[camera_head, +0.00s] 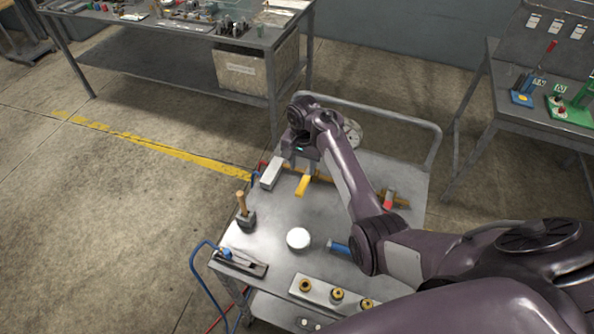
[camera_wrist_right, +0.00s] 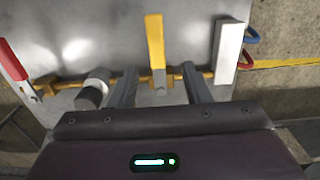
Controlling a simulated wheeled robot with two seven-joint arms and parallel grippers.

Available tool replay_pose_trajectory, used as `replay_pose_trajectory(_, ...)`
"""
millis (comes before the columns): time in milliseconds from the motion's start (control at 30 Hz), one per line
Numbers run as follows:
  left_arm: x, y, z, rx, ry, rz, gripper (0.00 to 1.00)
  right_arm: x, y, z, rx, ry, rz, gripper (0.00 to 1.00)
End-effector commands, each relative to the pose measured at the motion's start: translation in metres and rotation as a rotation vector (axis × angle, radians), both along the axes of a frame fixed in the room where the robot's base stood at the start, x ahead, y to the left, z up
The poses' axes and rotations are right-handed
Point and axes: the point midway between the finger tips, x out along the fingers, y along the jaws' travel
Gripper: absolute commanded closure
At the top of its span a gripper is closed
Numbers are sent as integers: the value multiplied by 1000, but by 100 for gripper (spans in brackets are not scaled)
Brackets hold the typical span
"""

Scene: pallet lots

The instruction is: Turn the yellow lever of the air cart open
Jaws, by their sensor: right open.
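The yellow lever (camera_head: 303,186) sits on a brass pipe (camera_head: 372,196) on the grey air cart (camera_head: 272,222). In the right wrist view the yellow lever (camera_wrist_right: 155,42) stands across the pipe (camera_wrist_right: 205,78), its handle pointing up in the picture. My right gripper (camera_head: 302,164) is over the pipe near the lever's pivot. In the wrist view my open right gripper (camera_wrist_right: 159,68) has one finger on each side of the lever's lower part, with gaps visible and nothing gripped. My left gripper is not in view.
A red lever (camera_head: 389,200) is at the pipe's other end. A pale grey block (camera_head: 271,174) stands close beside my gripper. A wooden-handled tool (camera_head: 242,210), a white disc (camera_head: 298,238) and a plate with brass fittings (camera_head: 325,291) are on the cart.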

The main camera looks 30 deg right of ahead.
Motion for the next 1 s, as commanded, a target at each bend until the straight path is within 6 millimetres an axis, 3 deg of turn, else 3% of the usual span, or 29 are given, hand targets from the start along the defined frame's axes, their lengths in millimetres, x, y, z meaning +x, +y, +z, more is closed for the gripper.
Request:
replay_pose_trajectory(200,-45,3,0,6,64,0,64,-1,-1,-31,-2,5,0,56)
replay_pose_trajectory(300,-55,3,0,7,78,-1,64,-1,-2,-47,-3,4,-1,56)
replay_pose_trajectory(500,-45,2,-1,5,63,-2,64,-1,-1,-69,-1,1,-1,56)
replay_pose_trajectory(700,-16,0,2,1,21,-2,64,-1,-1,-74,-1,-1,-1,56)
replay_pose_trajectory(833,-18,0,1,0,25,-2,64,-1,-1,-74,-1,-1,-1,56)
replay_pose_trajectory(1000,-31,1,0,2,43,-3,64,-1,-1,-74,-1,1,-1,77)
